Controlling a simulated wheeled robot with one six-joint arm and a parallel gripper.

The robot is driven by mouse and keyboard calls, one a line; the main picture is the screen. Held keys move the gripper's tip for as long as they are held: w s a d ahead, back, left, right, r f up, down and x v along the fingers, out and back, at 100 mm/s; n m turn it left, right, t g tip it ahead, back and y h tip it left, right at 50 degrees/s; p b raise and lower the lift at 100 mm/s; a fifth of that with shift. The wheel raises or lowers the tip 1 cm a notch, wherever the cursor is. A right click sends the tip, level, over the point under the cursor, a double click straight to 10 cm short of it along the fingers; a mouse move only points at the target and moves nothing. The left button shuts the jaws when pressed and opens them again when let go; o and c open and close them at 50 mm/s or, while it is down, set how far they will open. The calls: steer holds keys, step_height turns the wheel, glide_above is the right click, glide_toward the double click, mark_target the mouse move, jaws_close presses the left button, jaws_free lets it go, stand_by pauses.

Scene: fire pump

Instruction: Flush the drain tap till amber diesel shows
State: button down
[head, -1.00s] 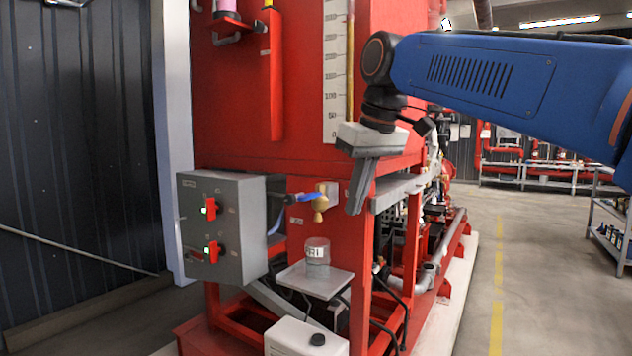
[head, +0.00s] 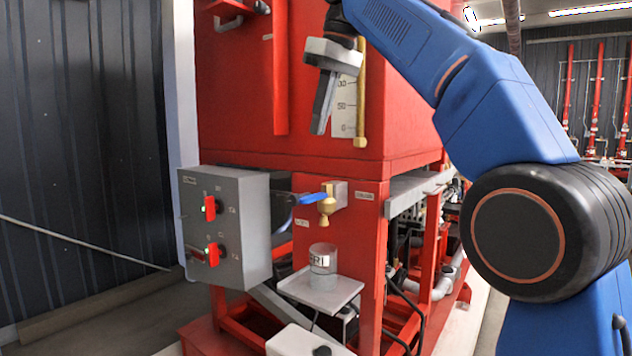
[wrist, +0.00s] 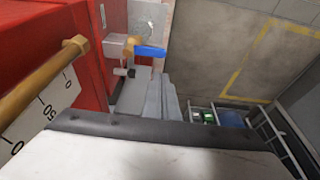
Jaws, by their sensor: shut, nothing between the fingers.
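The drain tap (head: 326,206) is brass with a blue lever (head: 312,198) and sticks out from the red frame below the tank. The lever lies roughly level, pointing left in the head view; it also shows in the wrist view (wrist: 150,51). A clear grey jar (head: 322,266) with a white label stands upright on a small grey shelf (head: 343,292) below the tap. No amber shows in it. My gripper (head: 318,132) is shut and empty, above the tap in the head view, fingers pointing down. Its grey fingers (wrist: 160,97) show in the wrist view.
A grey control box (head: 240,240) with two red switches stands left of the tap. A brass-coloured gauge tube (head: 361,110) and scale (head: 346,105) are on the red tank (head: 230,110) close to my gripper. A white can (head: 300,342) is below the shelf.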

steer(key=shift+w+r, duration=0.1)
steer(key=shift+a, duration=0.1)
stand_by(0.3)
glide_toward(305, 198)
steer(key=x, duration=0.6)
steer(key=shift+w, duration=0.2)
